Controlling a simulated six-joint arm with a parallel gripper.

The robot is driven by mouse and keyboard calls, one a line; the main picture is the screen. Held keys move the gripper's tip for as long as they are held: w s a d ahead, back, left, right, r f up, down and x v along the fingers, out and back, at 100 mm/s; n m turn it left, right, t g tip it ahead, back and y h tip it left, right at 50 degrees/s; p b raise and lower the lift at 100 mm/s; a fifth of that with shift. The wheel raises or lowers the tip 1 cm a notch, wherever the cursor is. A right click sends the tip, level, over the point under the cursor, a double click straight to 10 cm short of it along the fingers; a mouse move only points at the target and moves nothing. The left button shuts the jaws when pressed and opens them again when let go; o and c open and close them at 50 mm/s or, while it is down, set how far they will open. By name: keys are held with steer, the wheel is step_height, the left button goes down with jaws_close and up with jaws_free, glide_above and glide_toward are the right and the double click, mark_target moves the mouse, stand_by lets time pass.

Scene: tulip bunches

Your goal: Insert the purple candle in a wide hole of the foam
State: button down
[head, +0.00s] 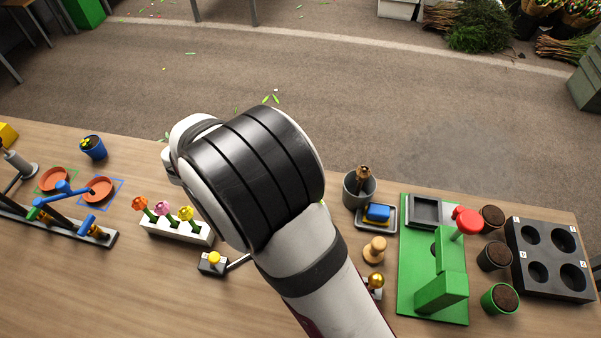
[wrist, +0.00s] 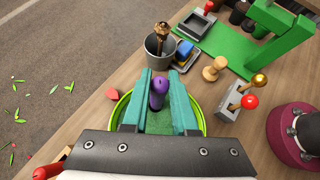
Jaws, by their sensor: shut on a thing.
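The purple candle (wrist: 157,92) stands between the teal fingers of my gripper (wrist: 160,88) in the wrist view, and the gripper is shut on it. Green foam (wrist: 158,122) shows below and around the candle, inside a lime-rimmed bowl (wrist: 202,122). The fingers are over the bowl. I cannot tell whether the candle's lower end touches the foam or is in a hole. The foam's holes are hidden by the fingers and gripper body. In the head view my arm hides the gripper, candle and nearly all of the bowl.
A grey pot (head: 351,193) with a brown-handled tool stands just beyond the bowl. A blue sponge on a tray (head: 390,222), a wooden knob (head: 375,250) and a green press stand (head: 405,290) are to the right. A white flower holder (head: 180,232) is left of my arm.

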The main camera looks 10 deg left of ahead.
steer(key=shift+f, duration=2.2)
steer(key=c, duration=0.6)
jaws_free()
steer(key=v, duration=1.5)
steer(key=shift+s+a+r, duration=0.1)
steer(key=shift+a+r, duration=0.15)
